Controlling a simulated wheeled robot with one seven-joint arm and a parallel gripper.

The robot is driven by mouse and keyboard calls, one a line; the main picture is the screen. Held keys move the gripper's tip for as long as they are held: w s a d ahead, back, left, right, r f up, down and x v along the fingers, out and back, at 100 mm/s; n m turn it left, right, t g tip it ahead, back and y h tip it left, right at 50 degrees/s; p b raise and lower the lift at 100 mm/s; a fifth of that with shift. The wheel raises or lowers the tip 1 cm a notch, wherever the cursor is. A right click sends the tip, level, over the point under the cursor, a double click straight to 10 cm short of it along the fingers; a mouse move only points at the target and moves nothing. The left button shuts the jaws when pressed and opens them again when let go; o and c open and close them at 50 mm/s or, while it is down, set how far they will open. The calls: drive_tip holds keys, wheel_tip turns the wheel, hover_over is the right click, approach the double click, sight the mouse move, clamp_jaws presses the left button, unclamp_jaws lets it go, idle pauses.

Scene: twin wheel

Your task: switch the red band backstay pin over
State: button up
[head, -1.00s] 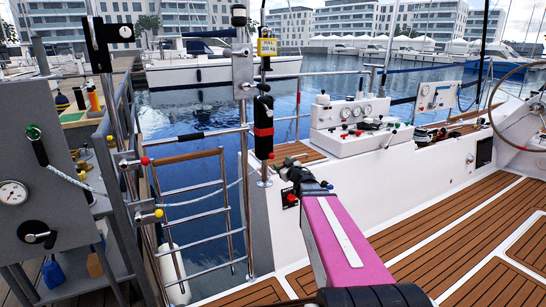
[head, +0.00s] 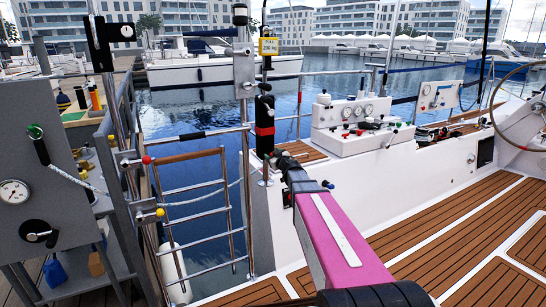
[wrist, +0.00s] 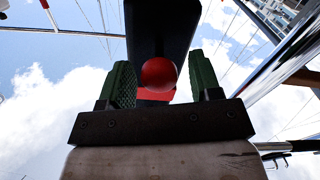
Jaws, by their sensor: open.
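A round red knob (wrist: 158,74), seemingly the pin's end, sticks out toward me. My gripper's two green fingers (wrist: 166,84) stand apart on either side of the knob, with gaps visible. In the head view my gripper (head: 275,158) is just below the red band, at the cylinder's lower part. Contact cannot be told.
A steel ladder (head: 195,210) and rail posts stand close on the left. A grey panel with a gauge (head: 45,165) is further left. A white console (head: 360,125) stands right. The teak deck (head: 460,240) is clear.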

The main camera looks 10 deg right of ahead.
clamp_jaws()
drive_tip(key=shift+x, duration=1.1)
unclamp_jaws()
